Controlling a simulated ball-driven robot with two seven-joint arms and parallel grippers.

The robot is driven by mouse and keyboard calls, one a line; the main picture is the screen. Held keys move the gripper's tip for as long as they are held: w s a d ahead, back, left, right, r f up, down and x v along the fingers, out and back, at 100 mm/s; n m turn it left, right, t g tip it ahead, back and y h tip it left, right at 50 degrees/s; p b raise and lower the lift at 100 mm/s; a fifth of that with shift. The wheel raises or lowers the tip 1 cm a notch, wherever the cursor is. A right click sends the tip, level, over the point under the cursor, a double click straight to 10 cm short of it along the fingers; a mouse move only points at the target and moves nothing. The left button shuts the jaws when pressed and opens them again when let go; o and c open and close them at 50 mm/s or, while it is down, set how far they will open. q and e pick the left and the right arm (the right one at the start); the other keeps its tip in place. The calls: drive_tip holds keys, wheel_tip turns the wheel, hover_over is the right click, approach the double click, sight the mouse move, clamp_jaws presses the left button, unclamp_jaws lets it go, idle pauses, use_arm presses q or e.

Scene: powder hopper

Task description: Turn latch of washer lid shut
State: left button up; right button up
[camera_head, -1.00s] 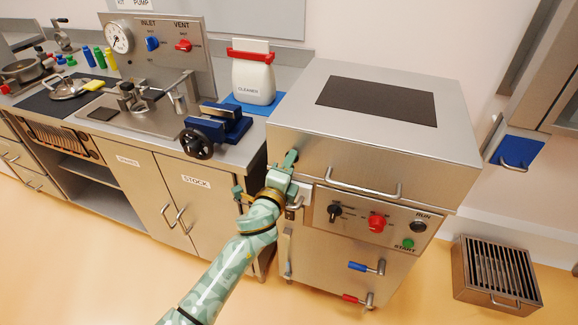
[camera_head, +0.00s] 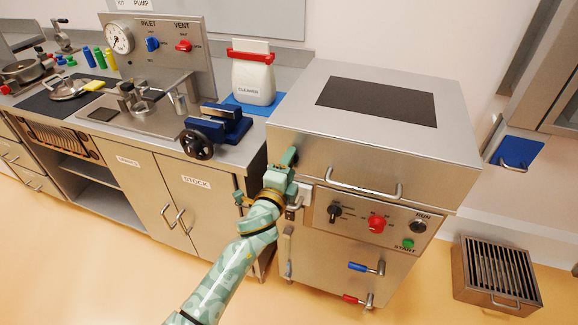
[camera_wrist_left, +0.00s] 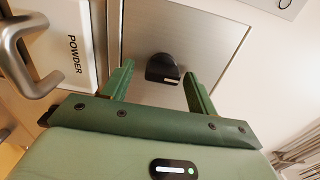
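The washer (camera_head: 352,150) is a steel box with a dark window in its lid (camera_head: 330,157). In the left wrist view a black knob-like latch (camera_wrist_left: 164,68) sits on a flat steel face. My left gripper (camera_head: 287,168) is at the left front of the lid, and its open fingers (camera_wrist_left: 158,80) stand on either side of the latch. The gap between the right-hand finger and the latch looks small; I cannot tell whether they touch. In the head view my gripper hides the latch. My right gripper is not in view.
A white POWDER panel (camera_wrist_left: 68,50) and a metal handle (camera_wrist_left: 22,50) are close beside my fingers. The lid's bar handle (camera_head: 365,191), a black dial (camera_head: 335,211) and a red knob (camera_head: 377,223) are to the right. A blue vise (camera_head: 217,128) stands on the counter to the left.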

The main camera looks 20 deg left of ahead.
use_arm(q)
drive_tip(key=shift+s, duration=0.1)
drive_tip(key=s+p, duration=0.1)
drive_tip(key=s, duration=1.5)
drive_tip(key=shift+a, duration=0.25)
